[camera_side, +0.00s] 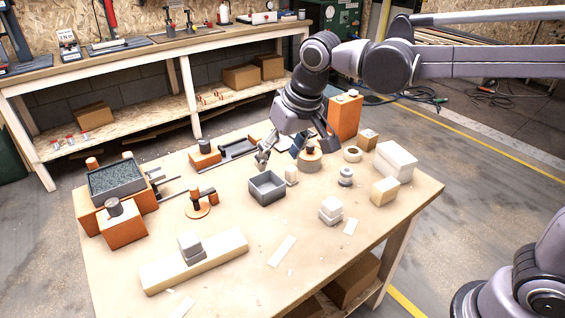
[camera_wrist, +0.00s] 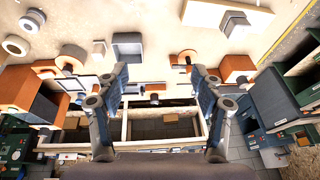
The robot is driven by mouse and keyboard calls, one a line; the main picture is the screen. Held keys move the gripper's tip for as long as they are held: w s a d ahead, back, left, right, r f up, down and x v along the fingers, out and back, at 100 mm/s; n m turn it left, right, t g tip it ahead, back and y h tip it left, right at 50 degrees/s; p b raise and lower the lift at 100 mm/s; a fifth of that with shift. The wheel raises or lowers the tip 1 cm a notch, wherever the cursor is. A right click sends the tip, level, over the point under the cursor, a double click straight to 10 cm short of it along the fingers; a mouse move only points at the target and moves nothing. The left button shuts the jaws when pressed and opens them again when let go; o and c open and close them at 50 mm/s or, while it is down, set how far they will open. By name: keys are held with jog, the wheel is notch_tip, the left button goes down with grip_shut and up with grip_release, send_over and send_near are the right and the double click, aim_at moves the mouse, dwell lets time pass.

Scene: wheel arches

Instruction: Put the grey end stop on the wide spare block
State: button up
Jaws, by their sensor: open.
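A small grey block (camera_side: 190,244), which looks like the grey end stop, sits on top of a long pale block (camera_side: 222,257) at the table's front left. That long block seems to be the wide spare block, though I cannot be sure. The pair also shows in the wrist view, the grey block (camera_wrist: 235,24) on the pale block (camera_wrist: 202,14) at the top right. My gripper (camera_side: 281,152) is open and empty above the back middle of the table, well away from both. In the wrist view my gripper (camera_wrist: 160,84) has its fingers spread, with nothing between them.
A grey open bin (camera_side: 267,188) stands just in front of my gripper. Orange blocks (camera_side: 122,228) stand at the left, and a tall orange block (camera_side: 344,118) at the back. White blocks (camera_side: 396,161) are at the right. The front right tabletop is mostly clear.

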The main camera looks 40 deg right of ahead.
jog(key=s+d+f+t, duration=0.1)
jog(key=s+d+f, duration=0.2)
jog(key=s+d, duration=0.4)
jog(key=s+d+f+t, duration=0.2)
jog(key=s+d+f, duration=0.1)
jog(key=s+d, duration=0.4)
jog(key=shift+s+d+f+h, duration=0.15)
jog(key=shift+s+d+h, duration=0.2)
jog(key=shift+d, duration=0.55)
